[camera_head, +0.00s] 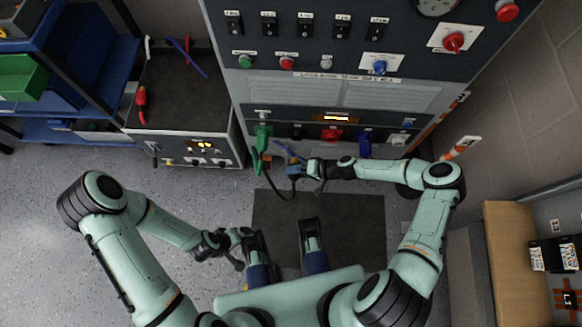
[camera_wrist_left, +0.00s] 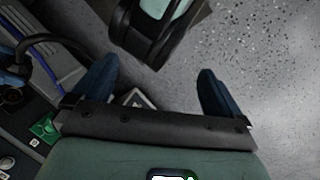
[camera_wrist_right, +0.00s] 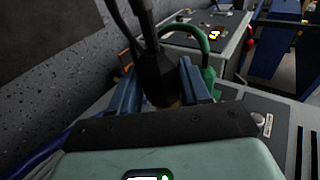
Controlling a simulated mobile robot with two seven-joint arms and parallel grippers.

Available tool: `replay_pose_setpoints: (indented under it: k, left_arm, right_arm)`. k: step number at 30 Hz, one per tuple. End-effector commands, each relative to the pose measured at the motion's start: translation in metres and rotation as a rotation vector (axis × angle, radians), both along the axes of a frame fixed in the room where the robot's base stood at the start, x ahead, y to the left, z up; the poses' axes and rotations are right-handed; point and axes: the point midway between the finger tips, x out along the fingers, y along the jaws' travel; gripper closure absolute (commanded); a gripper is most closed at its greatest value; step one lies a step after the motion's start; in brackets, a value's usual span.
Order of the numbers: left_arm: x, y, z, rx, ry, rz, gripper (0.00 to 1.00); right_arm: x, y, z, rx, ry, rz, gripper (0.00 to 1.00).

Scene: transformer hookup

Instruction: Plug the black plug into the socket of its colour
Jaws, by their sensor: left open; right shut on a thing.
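The black plug (camera_wrist_right: 157,78) is between the two blue fingers of my right gripper (camera_wrist_right: 158,88), with its dark cable running away at the top of the right wrist view. In the head view my right gripper (camera_head: 294,169) is just in front of the cabinet's lower socket row, apart from it. The black socket (camera_head: 297,131) appears as a dark spot between the green and red plugs; its opening is too small to make out.
A wooden bench (camera_head: 513,265) is at the right. Grey floor at left is clear.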

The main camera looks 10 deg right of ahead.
Motion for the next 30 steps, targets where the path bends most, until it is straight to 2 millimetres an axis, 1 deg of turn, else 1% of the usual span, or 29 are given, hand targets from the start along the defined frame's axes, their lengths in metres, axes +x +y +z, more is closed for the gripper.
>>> replay_pose_setpoints:
  k: [1,3,12,17,30]
  left_arm:
    - [0.001,0.000,-0.002,0.001,-0.002,0.001,0.00]
    - [0.001,0.000,-0.002,0.000,-0.003,0.001,0.00]
    - [0.001,0.000,-0.002,0.000,-0.003,0.001,0.00]
    - [0.004,0.002,-0.005,0.004,-0.010,0.004,0.00]
    - [0.034,0.017,-0.029,0.043,-0.089,0.037,0.00]
  right_arm:
    - [0.004,-0.005,0.000,0.007,-0.002,-0.017,0.92]
    - [0.007,-0.008,0.002,0.014,-0.004,-0.028,0.92]
    - [0.008,-0.008,0.003,0.016,-0.004,-0.031,0.92]
    - [0.009,-0.011,0.003,0.022,-0.009,-0.035,0.92]
    - [0.040,-0.019,0.001,0.019,-0.010,-0.034,0.92]
